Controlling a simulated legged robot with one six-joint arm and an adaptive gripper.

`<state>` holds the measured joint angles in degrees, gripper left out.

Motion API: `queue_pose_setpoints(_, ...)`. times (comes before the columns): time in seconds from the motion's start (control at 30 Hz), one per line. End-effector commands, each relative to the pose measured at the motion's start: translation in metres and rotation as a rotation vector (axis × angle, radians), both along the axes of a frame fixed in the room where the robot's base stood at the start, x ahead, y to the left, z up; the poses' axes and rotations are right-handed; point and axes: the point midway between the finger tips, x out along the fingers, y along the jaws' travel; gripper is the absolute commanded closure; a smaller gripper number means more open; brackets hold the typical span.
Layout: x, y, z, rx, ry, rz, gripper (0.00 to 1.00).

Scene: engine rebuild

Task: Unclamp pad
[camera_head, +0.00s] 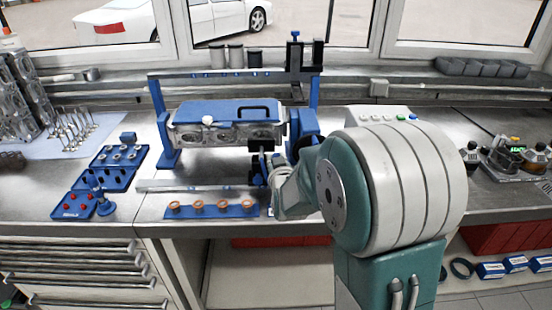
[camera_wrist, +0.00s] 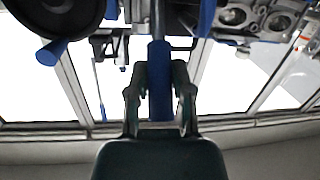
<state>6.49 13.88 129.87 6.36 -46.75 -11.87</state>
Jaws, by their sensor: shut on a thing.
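A blue pad or cover (camera_head: 215,108) with a black handle and a white knob lies on the grey engine block (camera_head: 195,135), held in a blue stand (camera_head: 165,140) on the bench. My gripper (camera_wrist: 159,90) is shut on an upright blue handle (camera_wrist: 160,108), which sits between its two fingers in the wrist view. In the head view my arm partly hides the gripper, beside the block's right front. Part of the engine with its round bores (camera_wrist: 235,15) shows at the top right of the wrist view. I cannot tell whether the pad is clamped.
A blue strip with several orange rings (camera_head: 210,210) lies in front of the stand. Blue trays (camera_head: 110,178) of small parts stand to the left.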

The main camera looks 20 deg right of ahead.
Motion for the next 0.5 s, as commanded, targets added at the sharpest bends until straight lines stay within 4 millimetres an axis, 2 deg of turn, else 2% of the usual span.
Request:
queue_pose_setpoints(0.03, -0.0018, 0.0008, -0.0050, 0.002, 0.012, 0.001, 1.00)
queue_pose_setpoints(0.27, -0.0022, 0.0007, -0.0057, 0.002, 0.015, 0.001, 1.00)
queue_pose_setpoints(0.3, -0.0023, 0.0007, -0.0059, 0.001, 0.015, 0.001, 0.66)
queue_pose_setpoints(0.37, -0.0023, 0.0007, -0.0061, 0.002, 0.016, 0.001, 0.39)
queue_pose_setpoints(0.4, -0.0021, 0.0006, -0.0055, 0.002, 0.014, 0.001, 0.35)
queue_pose_setpoints(0.5, -0.0017, 0.0004, -0.0042, 0.001, 0.011, 0.001, 0.35)
